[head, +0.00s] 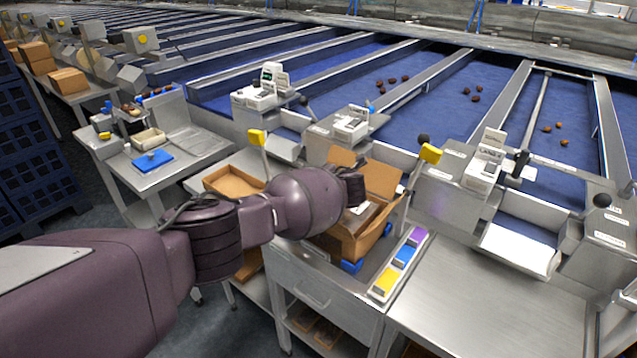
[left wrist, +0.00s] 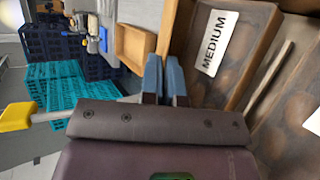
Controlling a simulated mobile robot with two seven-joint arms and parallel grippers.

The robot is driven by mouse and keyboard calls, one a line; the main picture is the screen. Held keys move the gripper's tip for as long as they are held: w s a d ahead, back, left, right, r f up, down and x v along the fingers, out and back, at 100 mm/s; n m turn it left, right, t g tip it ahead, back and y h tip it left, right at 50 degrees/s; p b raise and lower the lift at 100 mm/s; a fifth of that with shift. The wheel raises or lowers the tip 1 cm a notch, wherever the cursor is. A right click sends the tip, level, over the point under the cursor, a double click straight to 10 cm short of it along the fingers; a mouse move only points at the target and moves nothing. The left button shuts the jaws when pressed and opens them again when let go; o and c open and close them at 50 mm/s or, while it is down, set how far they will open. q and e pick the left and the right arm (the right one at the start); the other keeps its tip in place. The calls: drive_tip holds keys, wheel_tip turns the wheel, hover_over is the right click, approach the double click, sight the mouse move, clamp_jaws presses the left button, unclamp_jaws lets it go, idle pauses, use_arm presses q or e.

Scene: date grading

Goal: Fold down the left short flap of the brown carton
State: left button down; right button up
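The brown carton (head: 352,245) stands open on the steel workbench. Its back flap (head: 383,178) and a flap at its far left (head: 341,157) stand up. My left arm reaches in from the left; its gripper (head: 355,187) is over the carton's left side, and the wrist hides much of that side. In the left wrist view, the two blue-grey fingers (left wrist: 164,68) are close together beside a thin cardboard edge (left wrist: 168,25). I cannot tell whether that edge is between them. Inside the carton lies a brown date pack (left wrist: 240,45) labelled MEDIUM (left wrist: 214,42). My right gripper is not in view.
A shallow brown tray (head: 232,181) stands left of the carton. A holder with yellow, blue and purple blocks (head: 403,257) lies to its right. The right steel tabletop (head: 480,305) is clear.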

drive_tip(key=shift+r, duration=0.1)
use_arm(q)
drive_tip(key=c, duration=1.3)
unclamp_jaws()
drive_tip(key=shift+c, duration=0.2)
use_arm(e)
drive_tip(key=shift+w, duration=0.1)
use_arm(q)
drive_tip(key=shift+s+d+r+p, duration=0.25)
drive_tip(key=shift+s+p, duration=0.1)
drive_tip(key=p+v, duration=0.1)
drive_tip(key=v, duration=0.9)
drive_tip(key=shift+p, duration=0.35)
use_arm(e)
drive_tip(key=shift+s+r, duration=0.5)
use_arm(q)
drive_tip(key=shift+f, duration=0.1)
